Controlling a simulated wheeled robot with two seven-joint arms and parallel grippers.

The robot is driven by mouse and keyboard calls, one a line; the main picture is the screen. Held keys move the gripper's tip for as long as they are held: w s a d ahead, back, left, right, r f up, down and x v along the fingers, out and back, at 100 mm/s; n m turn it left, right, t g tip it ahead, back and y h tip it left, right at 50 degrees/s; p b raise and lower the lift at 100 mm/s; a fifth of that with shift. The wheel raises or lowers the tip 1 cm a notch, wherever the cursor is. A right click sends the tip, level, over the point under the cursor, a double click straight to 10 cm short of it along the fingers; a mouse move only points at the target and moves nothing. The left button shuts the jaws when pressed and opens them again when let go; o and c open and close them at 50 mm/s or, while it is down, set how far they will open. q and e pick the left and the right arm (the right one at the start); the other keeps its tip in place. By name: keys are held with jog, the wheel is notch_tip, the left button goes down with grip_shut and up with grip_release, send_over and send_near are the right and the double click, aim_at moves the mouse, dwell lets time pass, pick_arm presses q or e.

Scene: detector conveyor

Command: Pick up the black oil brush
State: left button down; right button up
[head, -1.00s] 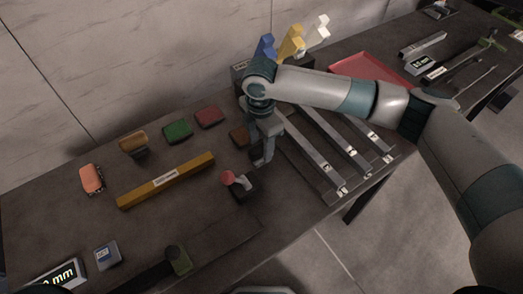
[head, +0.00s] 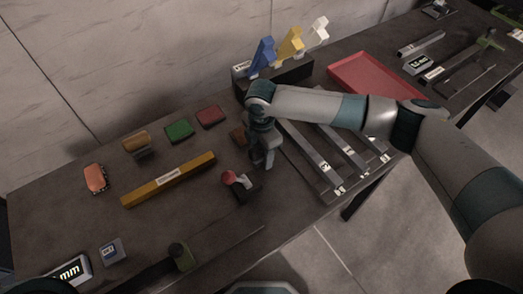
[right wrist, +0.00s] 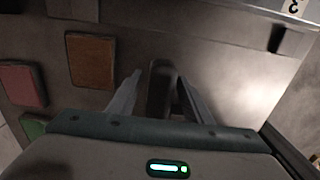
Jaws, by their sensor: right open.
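My right gripper (head: 263,164) is low over the table, pointing down, right of the brown block and beside the red-knobbed black piece. In the right wrist view its two fingers (right wrist: 158,76) are apart and open. A dark, narrow thing, seemingly the black oil brush (right wrist: 160,90), stands between them. I cannot tell whether either finger touches it. In the head view the gripper hides it. My left gripper is not in view.
A brown block (head: 238,136), a red block (head: 210,117) and a green block (head: 179,128) lie left of the gripper. The red-knobbed piece (head: 229,177) is close by. Long metal bars (head: 312,150) lie right. A red tray (head: 368,78) is farther back.

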dwell(0.3)
jog(key=c, duration=1.1)
jog(key=shift+r, duration=0.1)
jog(key=shift+r+b, duration=0.4)
jog(key=shift+r, duration=0.15)
notch_tip(320, 180, up, 2)
jog(key=shift+w+r+b, duration=0.1)
jog(key=shift+r+b, duration=0.1)
jog(key=shift+b, duration=0.4)
jog(key=s+d+r+b, duration=0.3)
jog(key=s+d+r, duration=0.3)
jog(key=d, duration=0.3)
jog(key=shift+s+d+r, duration=0.25)
jog(key=shift+d+r, duration=0.15)
jog(key=shift+r, duration=0.3)
